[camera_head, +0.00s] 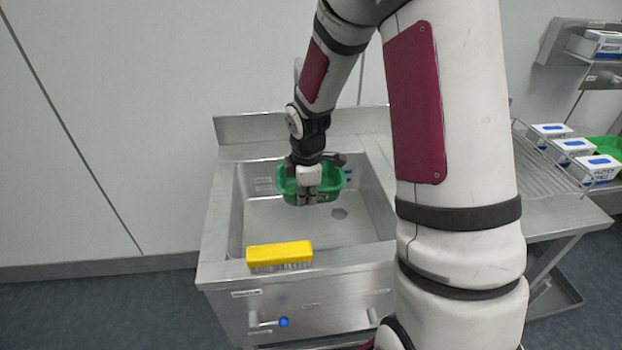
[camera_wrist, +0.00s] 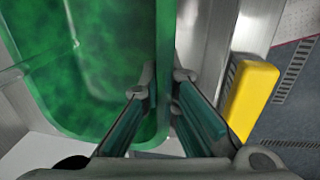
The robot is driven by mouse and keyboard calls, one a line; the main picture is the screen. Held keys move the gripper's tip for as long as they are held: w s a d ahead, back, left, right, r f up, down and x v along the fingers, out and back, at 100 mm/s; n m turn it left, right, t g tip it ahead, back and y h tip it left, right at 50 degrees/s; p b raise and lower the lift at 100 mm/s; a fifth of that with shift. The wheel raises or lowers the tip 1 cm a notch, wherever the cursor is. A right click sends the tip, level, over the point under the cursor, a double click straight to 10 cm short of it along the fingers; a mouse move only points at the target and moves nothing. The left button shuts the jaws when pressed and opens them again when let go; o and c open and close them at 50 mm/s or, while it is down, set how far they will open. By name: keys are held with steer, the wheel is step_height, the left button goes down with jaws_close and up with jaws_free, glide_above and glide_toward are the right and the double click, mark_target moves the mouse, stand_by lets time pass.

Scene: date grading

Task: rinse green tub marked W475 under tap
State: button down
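A green tub (camera_head: 289,184) is over the sink basin (camera_head: 262,222), partly hidden behind my gripper (camera_head: 308,200). I cannot read a W475 mark on it. In the wrist view the tub (camera_wrist: 95,60) fills the left side, with darker blotches over its inside. My gripper (camera_wrist: 166,78) has one finger on each side of the tub's side wall, closed on it near the rim. The tub looks roughly level; whether it touches the basin floor is unclear. The tap is mostly hidden by my arm; a small blue part (camera_head: 348,172) shows beside the tub.
A yellow brush (camera_head: 279,254) lies on the sink's front rim, and it also shows in the wrist view (camera_wrist: 250,98). A blue-ended knob (camera_head: 284,322) is on the sink front. A wire rack (camera_head: 550,165) and several white boxes (camera_head: 573,147) stand at the right.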

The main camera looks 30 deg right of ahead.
steer(key=s+a+p, duration=0.3)
steer(key=s+a, duration=0.1)
steer(key=s, duration=0.6)
steer(key=shift+s+a, duration=0.2)
steer(key=shift+s, duration=0.1)
stand_by(0.5)
